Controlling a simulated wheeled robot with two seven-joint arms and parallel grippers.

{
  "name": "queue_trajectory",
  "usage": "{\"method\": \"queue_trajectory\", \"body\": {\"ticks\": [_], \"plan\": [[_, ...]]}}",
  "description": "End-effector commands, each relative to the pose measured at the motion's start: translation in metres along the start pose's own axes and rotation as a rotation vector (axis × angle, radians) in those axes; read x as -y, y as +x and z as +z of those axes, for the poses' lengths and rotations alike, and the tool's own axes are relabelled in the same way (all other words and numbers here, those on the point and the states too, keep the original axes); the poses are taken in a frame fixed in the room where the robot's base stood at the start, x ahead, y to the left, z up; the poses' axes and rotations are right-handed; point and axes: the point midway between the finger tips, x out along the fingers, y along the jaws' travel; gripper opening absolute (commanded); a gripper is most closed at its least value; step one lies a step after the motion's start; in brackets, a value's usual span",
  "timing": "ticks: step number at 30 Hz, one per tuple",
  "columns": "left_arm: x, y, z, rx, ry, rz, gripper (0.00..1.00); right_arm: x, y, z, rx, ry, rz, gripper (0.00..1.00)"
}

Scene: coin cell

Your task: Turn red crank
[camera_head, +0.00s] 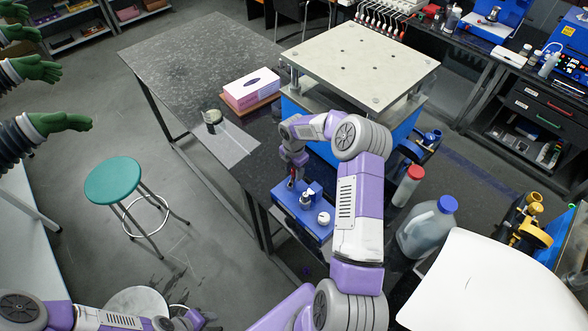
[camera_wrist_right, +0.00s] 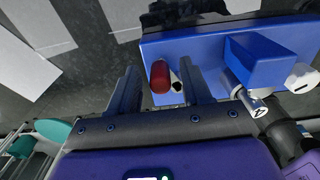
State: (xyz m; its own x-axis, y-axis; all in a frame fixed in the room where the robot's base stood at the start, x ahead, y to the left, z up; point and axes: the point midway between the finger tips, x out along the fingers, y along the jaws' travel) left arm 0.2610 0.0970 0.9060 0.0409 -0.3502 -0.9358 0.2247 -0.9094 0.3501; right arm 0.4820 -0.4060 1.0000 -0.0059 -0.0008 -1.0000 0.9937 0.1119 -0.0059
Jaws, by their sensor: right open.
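The red crank handle (camera_wrist_right: 160,76) shows in the right wrist view as a short red cylinder beside a blue device (camera_wrist_right: 205,48). In the head view the blue device (camera_head: 316,231) sits on the dark table, with a small reddish part (camera_head: 291,183) at its back left under my right gripper (camera_head: 293,174). My right gripper (camera_wrist_right: 162,90) is open, its two dark fingers on either side of the red handle in the wrist view. Contact cannot be told. My left gripper (camera_head: 196,319) is low at the bottom left, far from the device; its finger state is unclear.
A metal fitting (camera_wrist_right: 250,103) and a white knob (camera_head: 323,218) stand on the device. A red-capped bottle (camera_head: 407,187) and a blue-capped jug (camera_head: 428,230) are to its right. Behind are a tissue box (camera_head: 250,90) and a large press (camera_head: 361,62). The table's left part is mostly clear.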

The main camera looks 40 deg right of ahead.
Motion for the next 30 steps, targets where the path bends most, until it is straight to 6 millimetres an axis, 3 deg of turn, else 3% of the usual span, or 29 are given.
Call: {"method": "queue_trajectory", "body": {"ticks": [6,16,30], "plan": [[0.0000,0.0000,0.0000,0.000,0.000,0.000,0.43,0.0000,0.0005,0.0003,0.000,0.001,0.001,0.49],[0.0000,-0.0001,-0.0001,0.000,0.000,0.000,0.43,-0.0001,0.0002,0.0000,0.000,0.001,0.001,0.00],[0.0026,0.0068,-0.0004,0.000,0.000,0.000,0.43,0.0035,0.0007,0.0016,0.000,0.095,0.001,0.00]]}}
